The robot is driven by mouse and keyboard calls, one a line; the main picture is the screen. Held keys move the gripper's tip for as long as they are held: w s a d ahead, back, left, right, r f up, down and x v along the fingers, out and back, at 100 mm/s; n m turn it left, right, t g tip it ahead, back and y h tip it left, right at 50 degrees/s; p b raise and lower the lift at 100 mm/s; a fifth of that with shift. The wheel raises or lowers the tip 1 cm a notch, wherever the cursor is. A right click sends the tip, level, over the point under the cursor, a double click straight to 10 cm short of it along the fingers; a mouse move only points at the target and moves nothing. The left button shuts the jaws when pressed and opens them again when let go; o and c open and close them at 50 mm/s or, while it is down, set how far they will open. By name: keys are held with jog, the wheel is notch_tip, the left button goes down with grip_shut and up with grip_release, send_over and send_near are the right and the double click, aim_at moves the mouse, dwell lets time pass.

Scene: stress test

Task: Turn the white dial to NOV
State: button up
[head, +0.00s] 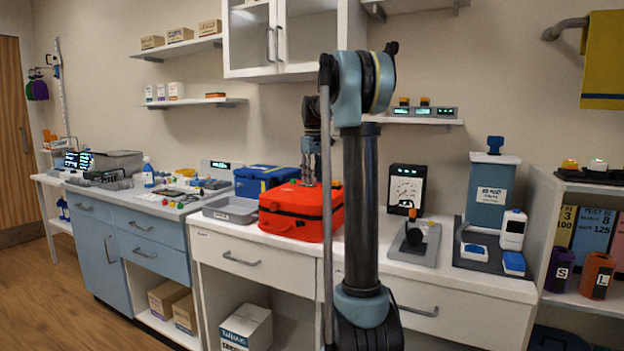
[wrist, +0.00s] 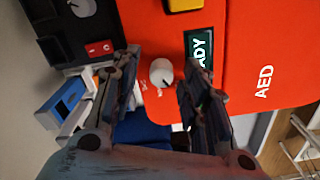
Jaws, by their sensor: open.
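In the wrist view a round white dial (wrist: 161,73) with a dark pointer mark sits on the red AED case. Small pale print beside it is too blurred to read, and I cannot make out NOV. My gripper (wrist: 162,63) is open, with one finger on each side of the dial in the picture. I see no finger clearly touching it. In the head view my gripper (head: 309,183) points down just above the red AED case (head: 310,222), and the dial cannot be made out there. Another white knob (wrist: 82,6) shows at the wrist view's top left.
A lit READY display (wrist: 199,48) is beside the dial. A blue case (head: 264,180) stands behind the red one, and a grey tray (head: 231,209) lies to its left. A gauge box (head: 405,189) stands to the right, past my arm. Shelves and a cabinet (head: 290,40) hang above.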

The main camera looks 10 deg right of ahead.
grip_shut()
jog(key=shift+m, duration=0.4)
jog(key=m, duration=0.3)
jog(key=shift+m, duration=2.6)
grip_release()
